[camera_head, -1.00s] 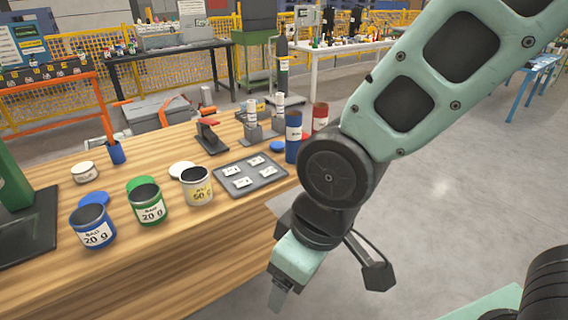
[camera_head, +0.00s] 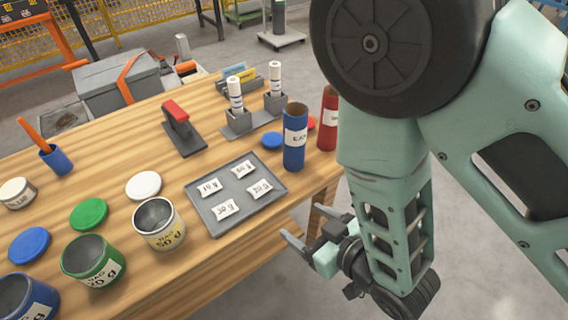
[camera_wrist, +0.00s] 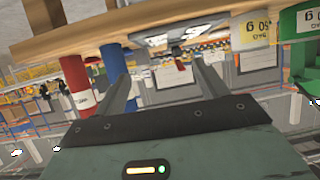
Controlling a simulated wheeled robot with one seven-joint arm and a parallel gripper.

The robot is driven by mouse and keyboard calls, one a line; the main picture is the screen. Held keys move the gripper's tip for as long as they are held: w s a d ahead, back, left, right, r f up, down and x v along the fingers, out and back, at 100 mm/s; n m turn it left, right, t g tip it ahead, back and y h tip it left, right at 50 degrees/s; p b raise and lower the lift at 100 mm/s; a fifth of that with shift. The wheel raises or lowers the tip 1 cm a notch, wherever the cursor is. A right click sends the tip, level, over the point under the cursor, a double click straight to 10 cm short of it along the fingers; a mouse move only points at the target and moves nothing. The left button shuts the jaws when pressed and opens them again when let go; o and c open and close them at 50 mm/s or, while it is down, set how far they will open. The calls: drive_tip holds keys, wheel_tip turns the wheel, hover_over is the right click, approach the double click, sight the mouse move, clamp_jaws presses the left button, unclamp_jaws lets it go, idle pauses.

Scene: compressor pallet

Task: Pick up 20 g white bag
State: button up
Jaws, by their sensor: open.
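Several small white bags lie flat and apart on a grey tray (camera_head: 204,219) on the wooden table. Their printed gram labels are small; the right front bag (camera_head: 259,188) seems to read 20 g, but I cannot be sure. The others are the left bag (camera_head: 210,187), the back bag (camera_head: 242,169) and the front bag (camera_head: 225,208). My gripper (camera_head: 306,230) is open and empty, off the table's right edge, to the right of and apart from the tray. In the wrist view, its two fingers (camera_wrist: 163,75) are spread with nothing between them.
A blue tube (camera_head: 295,140) and a red tube (camera_head: 329,120) stand upright right of the tray. A yellow-labelled tin (camera_head: 158,225), green tin (camera_head: 93,262) and blue tin (camera_head: 25,300) stand open at left. A red-topped stapler-like tool (camera_head: 182,125) sits behind.

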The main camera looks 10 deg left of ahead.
drive_tip(key=b, duration=1.6)
approach(260, 187)
drive_tip(key=shift+p+x, duration=0.4)
drive_tip(key=shift+x, duration=3.85)
drive_tip(key=c, duration=1)
